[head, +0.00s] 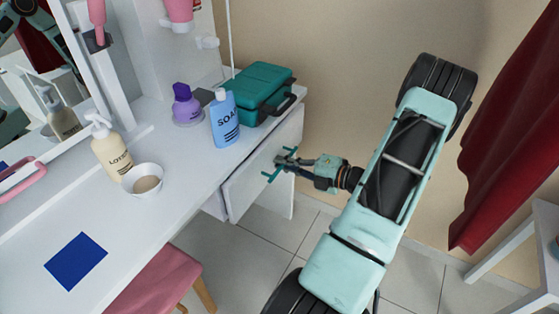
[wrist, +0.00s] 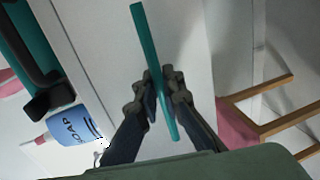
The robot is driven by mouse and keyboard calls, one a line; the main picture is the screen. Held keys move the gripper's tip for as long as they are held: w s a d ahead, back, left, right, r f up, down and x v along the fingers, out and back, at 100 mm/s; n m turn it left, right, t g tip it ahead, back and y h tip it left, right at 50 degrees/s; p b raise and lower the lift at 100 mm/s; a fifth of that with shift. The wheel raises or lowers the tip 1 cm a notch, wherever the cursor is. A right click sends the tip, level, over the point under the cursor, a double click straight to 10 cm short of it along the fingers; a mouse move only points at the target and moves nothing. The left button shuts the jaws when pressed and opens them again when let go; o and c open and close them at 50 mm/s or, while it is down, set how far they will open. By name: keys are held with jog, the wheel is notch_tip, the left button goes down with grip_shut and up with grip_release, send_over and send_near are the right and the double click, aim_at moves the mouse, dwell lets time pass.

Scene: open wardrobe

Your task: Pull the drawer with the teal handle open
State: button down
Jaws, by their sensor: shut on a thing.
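The white drawer (head: 250,188) is in the right end of the white dressing table, in the head view. Its teal handle (head: 268,177) is a thin bar across the front. My gripper (head: 282,162) reaches it from the right and is shut on the middle of the bar. In the wrist view the teal handle (wrist: 141,28) runs between the two dark fingers of my gripper (wrist: 160,90), with both ends sticking out. I cannot tell whether the drawer front stands out from the table. The drawer's inside is not visible.
On the tabletop (head: 185,190) stand a teal case (head: 263,88), a blue soap bottle (head: 224,118), a purple bottle (head: 186,103), a lotion bottle (head: 110,150) and a bowl (head: 145,184). A pink stool (head: 155,280) is below left. Clear tiled floor lies before the drawer.

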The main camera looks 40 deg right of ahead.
jog(key=f+p+v, duration=0.2)
jog(key=v, duration=1)
jog(key=shift+s+d+p, duration=0.2)
jog(key=shift+s+p, duration=0.1)
jog(key=shift+s, duration=0.25)
jog(key=shift+f, duration=0.1)
jog(key=c, duration=2.1)
grip_release()
